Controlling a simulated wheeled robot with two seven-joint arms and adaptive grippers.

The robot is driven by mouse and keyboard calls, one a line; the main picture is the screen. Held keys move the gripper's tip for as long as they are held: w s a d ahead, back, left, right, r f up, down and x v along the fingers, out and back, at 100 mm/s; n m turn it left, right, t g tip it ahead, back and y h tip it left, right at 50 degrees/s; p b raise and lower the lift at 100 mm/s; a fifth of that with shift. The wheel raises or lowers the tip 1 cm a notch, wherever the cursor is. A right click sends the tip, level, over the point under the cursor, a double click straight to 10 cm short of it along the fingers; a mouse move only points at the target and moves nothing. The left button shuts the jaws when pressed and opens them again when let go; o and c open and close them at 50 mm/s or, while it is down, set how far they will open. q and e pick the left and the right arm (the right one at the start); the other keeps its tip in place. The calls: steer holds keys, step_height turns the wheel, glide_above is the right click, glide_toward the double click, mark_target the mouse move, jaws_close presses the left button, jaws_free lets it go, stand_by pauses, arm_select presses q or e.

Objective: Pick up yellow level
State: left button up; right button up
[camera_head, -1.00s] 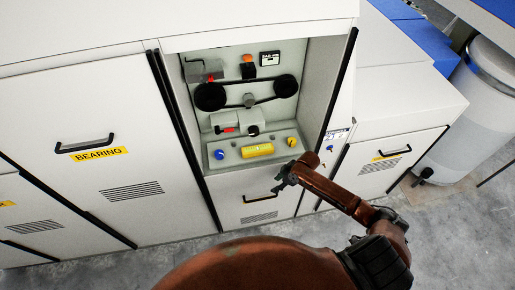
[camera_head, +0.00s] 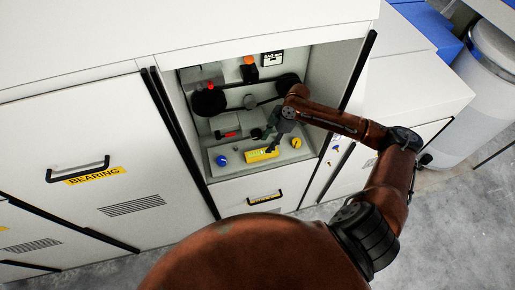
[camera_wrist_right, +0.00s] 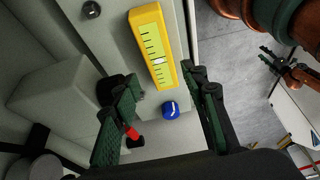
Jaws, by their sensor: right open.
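The yellow level (camera_head: 262,155) lies on the ledge inside the open machine compartment. It also shows in the right wrist view (camera_wrist_right: 155,48) as a yellow bar with a pale green scale, beyond my open fingers. My right gripper (camera_head: 270,133) is inside the compartment, just above and behind the level in the head view, with its jaws apart. In the right wrist view the right gripper (camera_wrist_right: 165,108) has nothing between its fingertips, and the level is not held.
A blue knob (camera_head: 222,159) and a yellow knob (camera_head: 296,143) flank the level on the ledge. Black pulleys with a belt (camera_head: 209,101) sit on the back wall. A red-marked grey block (camera_head: 229,134) stands behind. The compartment's side walls are close.

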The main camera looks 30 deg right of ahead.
mark_target(262, 152)
steer(key=x, duration=0.3)
steer(key=shift+s+f+p, duration=0.2)
steer(key=shift+f+p, duration=0.05)
steer(key=shift+p, duration=0.05)
steer(key=x, duration=0.2)
steer(key=shift+w+d+f, duration=0.1)
steer(key=shift+w+f, duration=0.15)
steer(key=shift+f, duration=0.15)
steer(key=shift+a+f, duration=0.2)
steer(key=shift+f, duration=0.3)
steer(key=c, duration=0.8)
steer(key=shift+c, duration=1.3)
arm_select(q)
steer(key=s, duration=0.1)
steer(key=s+r, duration=0.1)
steer(key=s, duration=0.1)
steer(key=shift+s, duration=0.2)
arm_select(e)
jaws_close()
